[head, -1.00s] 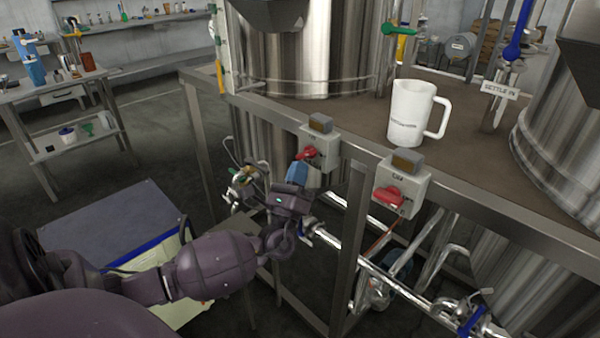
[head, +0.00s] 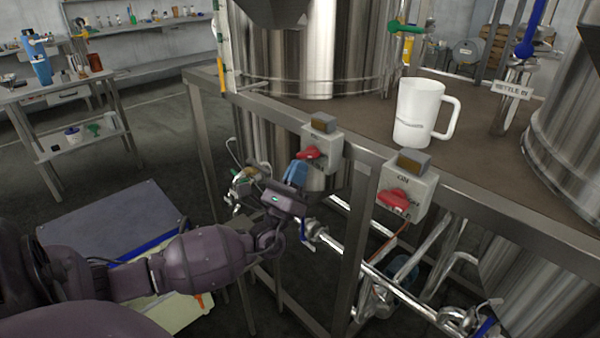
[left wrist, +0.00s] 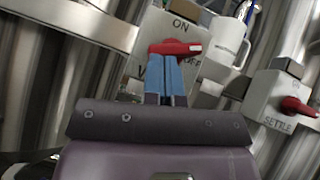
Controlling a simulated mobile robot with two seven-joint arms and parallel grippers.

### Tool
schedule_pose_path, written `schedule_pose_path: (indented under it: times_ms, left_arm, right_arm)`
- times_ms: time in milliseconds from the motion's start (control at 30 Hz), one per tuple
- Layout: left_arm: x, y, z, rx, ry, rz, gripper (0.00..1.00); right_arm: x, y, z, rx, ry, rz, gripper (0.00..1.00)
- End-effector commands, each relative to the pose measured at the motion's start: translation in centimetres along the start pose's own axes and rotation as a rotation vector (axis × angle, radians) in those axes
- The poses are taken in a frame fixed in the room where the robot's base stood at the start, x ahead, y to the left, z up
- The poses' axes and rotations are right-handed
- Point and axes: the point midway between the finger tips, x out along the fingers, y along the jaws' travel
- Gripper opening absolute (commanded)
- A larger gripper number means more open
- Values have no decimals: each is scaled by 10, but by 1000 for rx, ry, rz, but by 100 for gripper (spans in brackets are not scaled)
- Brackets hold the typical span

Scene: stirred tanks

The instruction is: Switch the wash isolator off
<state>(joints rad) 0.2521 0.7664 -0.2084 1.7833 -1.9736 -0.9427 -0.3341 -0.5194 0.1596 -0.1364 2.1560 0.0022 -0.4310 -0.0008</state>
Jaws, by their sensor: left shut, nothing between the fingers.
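The wash isolator (head: 322,145) is a pale grey box on the frame rail, with a red handle (head: 309,153). In the left wrist view the box (left wrist: 146,66) shows "ON" at the top and partly hidden lettering below. Its red handle (left wrist: 182,48) lies about level there, with its white-marked end to the right. My left gripper (head: 298,168) has blue fingers, shut and empty. In the left wrist view the fingertips (left wrist: 165,58) are right at the handle and overlap its lower edge; I cannot tell if they touch. My right gripper is not in view.
A second isolator (head: 407,187), marked "SETTLE" in the left wrist view (left wrist: 277,98), is to the right. A white mug (head: 415,112) stands on the deck above. Steel tanks rise behind, and pipes (head: 345,252) run below the rail.

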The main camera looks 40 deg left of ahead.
Motion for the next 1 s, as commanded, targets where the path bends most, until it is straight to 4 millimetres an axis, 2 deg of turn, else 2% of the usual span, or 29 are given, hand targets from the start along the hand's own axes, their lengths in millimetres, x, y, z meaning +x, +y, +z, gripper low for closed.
schedule_pose_path:
  times_ms: [1000]
  left_arm:
    - [2, 5, 2, 105, 0, -105, 0]
  right_arm:
    - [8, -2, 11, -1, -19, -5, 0]
